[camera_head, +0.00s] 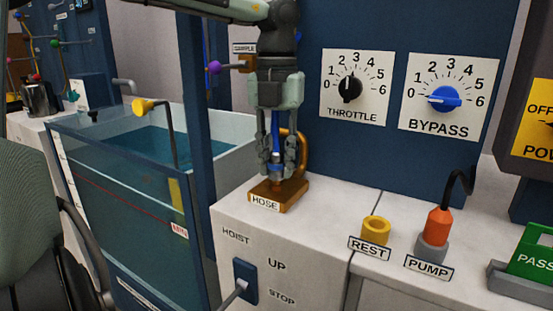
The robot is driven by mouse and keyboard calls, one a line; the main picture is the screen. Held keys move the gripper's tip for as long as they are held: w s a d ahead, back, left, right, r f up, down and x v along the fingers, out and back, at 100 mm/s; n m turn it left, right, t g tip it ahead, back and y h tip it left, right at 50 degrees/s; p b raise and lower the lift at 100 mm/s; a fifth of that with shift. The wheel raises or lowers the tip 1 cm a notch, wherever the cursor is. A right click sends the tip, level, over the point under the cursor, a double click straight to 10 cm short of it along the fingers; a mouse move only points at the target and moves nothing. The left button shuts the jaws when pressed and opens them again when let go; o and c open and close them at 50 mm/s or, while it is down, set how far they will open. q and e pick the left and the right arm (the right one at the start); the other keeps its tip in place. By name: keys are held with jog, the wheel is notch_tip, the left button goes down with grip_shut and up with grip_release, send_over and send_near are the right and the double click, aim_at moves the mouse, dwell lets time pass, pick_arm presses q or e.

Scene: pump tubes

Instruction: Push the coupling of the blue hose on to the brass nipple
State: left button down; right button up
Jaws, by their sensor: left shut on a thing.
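My left gripper (277,172) points straight down over the brass block labelled HOSE (289,191) on the white bench. It is shut on the blue hose (275,125), which shows between its fingers. The hose's coupling is mostly hidden by the fingers, just above the block. A curved brass pipe (303,150) rises from the block beside the right finger. The brass nipple is hidden behind the fingers, so I cannot tell whether the coupling touches it. My right gripper is not in view.
A yellow ring labelled REST (376,230) and an orange plug labelled PUMP (438,228) stand to the right. A water tank (120,185) is at left. A blue panel with THROTTLE (350,88) and BYPASS (445,98) knobs stands behind. The HOIST lever (236,293) is in front.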

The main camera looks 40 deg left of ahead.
aim_at(277, 157)
pick_arm(q)
jog(key=shift+f+b, duration=0.55)
jog(key=shift+f, duration=0.15)
jog(key=c, duration=1.2)
grip_release()
jog(key=shift+o, duration=0.2)
jog(key=shift+r, duration=0.15)
notch_tip(277, 157, up, 12)
